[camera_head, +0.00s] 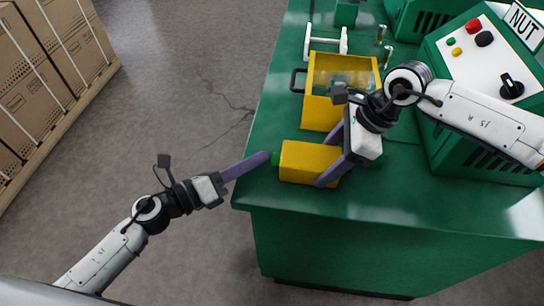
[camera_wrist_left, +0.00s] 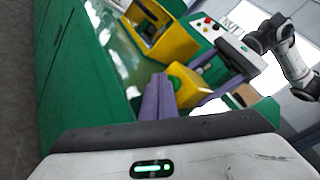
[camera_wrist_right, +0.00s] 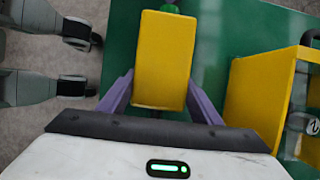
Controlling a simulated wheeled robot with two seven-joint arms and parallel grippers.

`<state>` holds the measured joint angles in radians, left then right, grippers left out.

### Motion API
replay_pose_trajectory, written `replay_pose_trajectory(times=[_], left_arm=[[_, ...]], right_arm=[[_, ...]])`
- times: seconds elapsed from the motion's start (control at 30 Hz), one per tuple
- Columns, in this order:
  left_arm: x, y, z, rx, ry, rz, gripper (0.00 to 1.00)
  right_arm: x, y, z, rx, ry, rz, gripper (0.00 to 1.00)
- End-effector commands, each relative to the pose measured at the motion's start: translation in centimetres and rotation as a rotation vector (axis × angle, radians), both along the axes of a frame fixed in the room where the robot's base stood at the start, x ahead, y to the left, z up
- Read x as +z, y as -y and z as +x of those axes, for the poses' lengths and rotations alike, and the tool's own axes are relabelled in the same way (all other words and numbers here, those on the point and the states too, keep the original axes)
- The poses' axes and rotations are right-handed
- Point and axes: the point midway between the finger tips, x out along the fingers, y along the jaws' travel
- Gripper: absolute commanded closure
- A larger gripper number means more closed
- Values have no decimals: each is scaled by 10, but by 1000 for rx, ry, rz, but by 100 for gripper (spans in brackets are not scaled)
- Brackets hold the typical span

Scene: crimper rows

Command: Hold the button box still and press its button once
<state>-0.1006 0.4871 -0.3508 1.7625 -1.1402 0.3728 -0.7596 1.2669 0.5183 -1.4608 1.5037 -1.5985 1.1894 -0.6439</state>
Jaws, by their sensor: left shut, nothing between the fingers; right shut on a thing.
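The button box is a yellow block (camera_head: 308,162) near the left edge of the green table, with a green button (camera_head: 275,159) on its left end. My right gripper (camera_head: 332,158) is shut on the box, one purple finger along each long side. The box (camera_wrist_right: 161,60) is between those fingers in the right wrist view, its button (camera_wrist_right: 170,8) at the far end. My left gripper (camera_head: 265,157) is shut and empty, its fingertips right by the button; I cannot tell whether they touch. In the left wrist view its fingers (camera_wrist_left: 160,97) partly cover the button (camera_wrist_left: 176,82).
A yellow open bin (camera_head: 318,113) with a dark handle stands just behind the box. A green machine with a white control panel (camera_head: 470,75) and a NUT sign is at the right. A white handle-shaped frame (camera_head: 326,40) is further back.

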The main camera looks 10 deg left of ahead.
Motion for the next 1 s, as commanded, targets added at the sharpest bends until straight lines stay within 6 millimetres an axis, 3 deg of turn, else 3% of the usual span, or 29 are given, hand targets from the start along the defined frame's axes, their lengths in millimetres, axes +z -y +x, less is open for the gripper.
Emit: replay_pose_trajectory(times=[1.0], left_arm=[[0, 13, 0, -2, 1, -1, 100]], right_arm=[[1, -1, 0, 1, 0, 2, 68]])
